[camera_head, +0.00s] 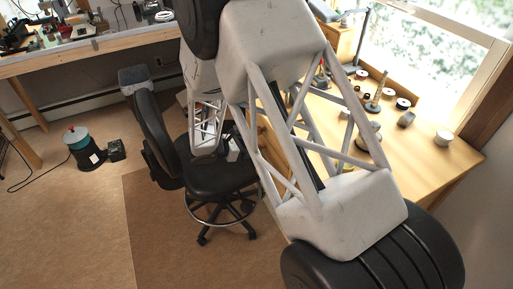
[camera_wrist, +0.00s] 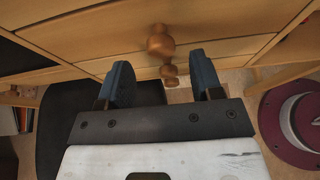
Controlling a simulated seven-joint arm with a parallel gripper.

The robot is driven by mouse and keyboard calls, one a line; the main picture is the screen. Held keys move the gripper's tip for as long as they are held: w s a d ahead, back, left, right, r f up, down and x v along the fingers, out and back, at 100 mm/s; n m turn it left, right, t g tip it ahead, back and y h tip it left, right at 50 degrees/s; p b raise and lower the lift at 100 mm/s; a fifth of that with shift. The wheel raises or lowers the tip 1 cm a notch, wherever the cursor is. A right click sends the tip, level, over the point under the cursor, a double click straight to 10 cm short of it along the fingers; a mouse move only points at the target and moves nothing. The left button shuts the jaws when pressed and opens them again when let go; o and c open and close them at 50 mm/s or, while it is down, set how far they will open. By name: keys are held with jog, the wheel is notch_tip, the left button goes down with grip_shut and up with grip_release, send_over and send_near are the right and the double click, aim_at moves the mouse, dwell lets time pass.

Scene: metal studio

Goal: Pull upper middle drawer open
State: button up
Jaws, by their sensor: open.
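In the wrist view, a wooden drawer front (camera_wrist: 90,35) spans the top, with a round turned wooden knob (camera_wrist: 160,41) near its middle. A second, smaller-looking knob (camera_wrist: 169,76) shows just below it on another drawer front (camera_wrist: 225,48). My gripper (camera_wrist: 161,62) is open, its two blue fingers pointing at the fronts. Both knobs appear between the fingers in the picture, with clear gaps on either side. I cannot tell how deep the fingers reach. No drawer looks clearly pulled out.
The wooden desk (camera_head: 440,160) carries several small round items. A black swivel chair (camera_head: 210,172) stands left of my arm in the head view. A magenta round object (camera_wrist: 272,112) lies at the right in the wrist view. The floor at left is partly clear.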

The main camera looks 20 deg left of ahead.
jog(key=shift+x, duration=2.1)
jog(key=shift+s, duration=0.1)
grip_shut()
